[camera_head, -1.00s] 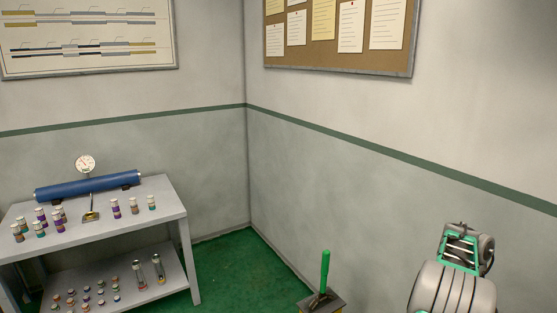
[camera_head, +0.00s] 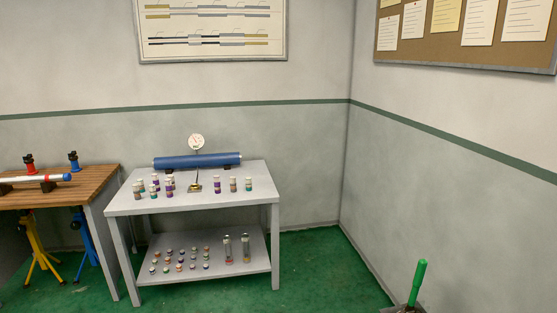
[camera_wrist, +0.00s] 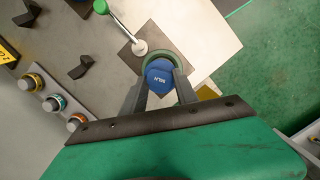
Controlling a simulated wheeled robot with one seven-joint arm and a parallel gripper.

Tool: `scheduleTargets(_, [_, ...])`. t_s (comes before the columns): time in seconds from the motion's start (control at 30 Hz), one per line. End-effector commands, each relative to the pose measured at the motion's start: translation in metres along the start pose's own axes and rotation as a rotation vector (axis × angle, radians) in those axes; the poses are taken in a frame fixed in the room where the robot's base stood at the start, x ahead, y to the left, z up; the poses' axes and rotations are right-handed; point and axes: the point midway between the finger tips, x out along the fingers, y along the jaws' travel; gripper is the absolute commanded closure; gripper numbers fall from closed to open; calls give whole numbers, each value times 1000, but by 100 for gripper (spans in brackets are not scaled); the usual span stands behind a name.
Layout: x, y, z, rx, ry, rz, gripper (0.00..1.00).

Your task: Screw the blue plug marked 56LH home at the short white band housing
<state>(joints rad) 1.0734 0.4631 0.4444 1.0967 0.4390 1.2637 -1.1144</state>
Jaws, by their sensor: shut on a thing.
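My gripper (camera_wrist: 160,90) is shut on a blue plug (camera_wrist: 159,72) in the wrist view. Dark lettering shows on its face; I read the end as LH, the digits are unclear. A dark green ring shows around the plug's far side. In the head view a white pipe (camera_head: 22,180) with a red band and a blue end lies on supports on the wooden bench at the left edge, partly cut off. I cannot tell whether it carries the short white band housing. My gripper is out of the head view.
A grey table (camera_head: 180,202) holds a blue cylinder (camera_head: 197,160), a dial gauge (camera_head: 196,142) and several small banded plugs, with more on its lower shelf. A wooden bench (camera_head: 85,187) stands left of it. A green handle (camera_head: 417,283) stands bottom right.

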Motion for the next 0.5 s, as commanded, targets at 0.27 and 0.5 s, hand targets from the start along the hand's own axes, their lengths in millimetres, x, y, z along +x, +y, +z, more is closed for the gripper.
scheduleTargets(0.27, [-1,0,0,-2,0,1,100])
scheduleTargets(0.5, [-6,-1,2,-109,-1,21,100])
